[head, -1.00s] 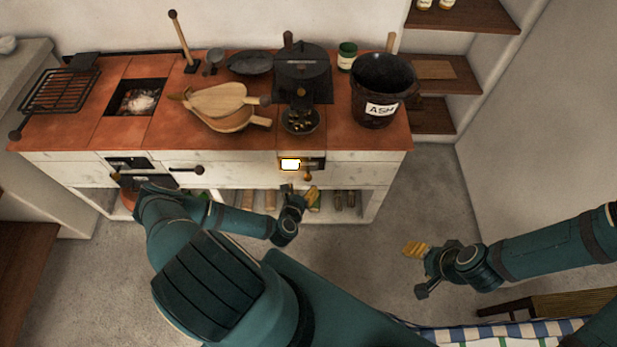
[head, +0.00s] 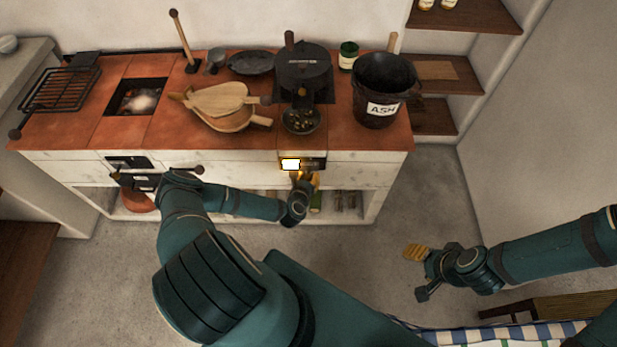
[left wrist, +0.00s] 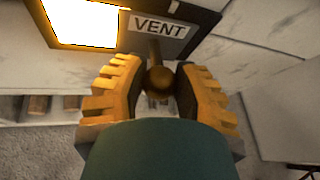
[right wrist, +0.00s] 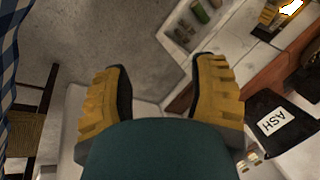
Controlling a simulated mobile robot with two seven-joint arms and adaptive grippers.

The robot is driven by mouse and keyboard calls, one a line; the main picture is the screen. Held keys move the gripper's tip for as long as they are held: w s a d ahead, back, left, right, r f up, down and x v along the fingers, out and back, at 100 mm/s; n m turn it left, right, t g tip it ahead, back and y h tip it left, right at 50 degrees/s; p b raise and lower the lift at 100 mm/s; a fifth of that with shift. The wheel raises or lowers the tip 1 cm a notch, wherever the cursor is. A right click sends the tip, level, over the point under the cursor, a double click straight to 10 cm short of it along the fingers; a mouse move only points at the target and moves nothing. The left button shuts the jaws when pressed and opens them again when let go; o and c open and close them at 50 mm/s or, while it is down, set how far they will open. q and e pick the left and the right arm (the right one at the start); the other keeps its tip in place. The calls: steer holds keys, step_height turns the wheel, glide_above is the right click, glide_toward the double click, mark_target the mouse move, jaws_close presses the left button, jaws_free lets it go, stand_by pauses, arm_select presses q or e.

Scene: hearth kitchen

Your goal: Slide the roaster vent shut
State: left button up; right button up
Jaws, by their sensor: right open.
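The roaster vent shows in the left wrist view as a dark plate labelled VENT (left wrist: 160,27) beside a bright, glowing opening (left wrist: 82,22). In the head view the glowing opening (head: 290,164) is on the hearth front. A brass-coloured round knob (left wrist: 160,82) on a stem stands out from the vent. My left gripper (left wrist: 159,88) has its yellow fingers on either side of the knob, partly spread, with narrow gaps seeming to show. In the head view, my left gripper (head: 304,180) is just under the vent. My right gripper (right wrist: 160,85) is open and empty, away over the floor.
The hearth top (head: 335,130) holds a roaster (head: 302,68), an ASH bucket (head: 382,90), bellows (head: 222,104) and a fire pit (head: 136,97). A shelf with logs lies under the vent. A bench with a checked cloth (head: 500,335) is at lower right.

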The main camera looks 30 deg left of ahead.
arm_select(q)
jaws_close()
steer(key=s+a+b, duration=0.3)
steer(key=a, duration=0.2)
steer(key=shift+s+a, duration=0.15)
steer(key=shift+a, duration=0.1)
steer(key=o, duration=0.9)
jaws_free()
steer(key=shift+a, duration=0.1)
steer(key=shift+s, duration=0.1)
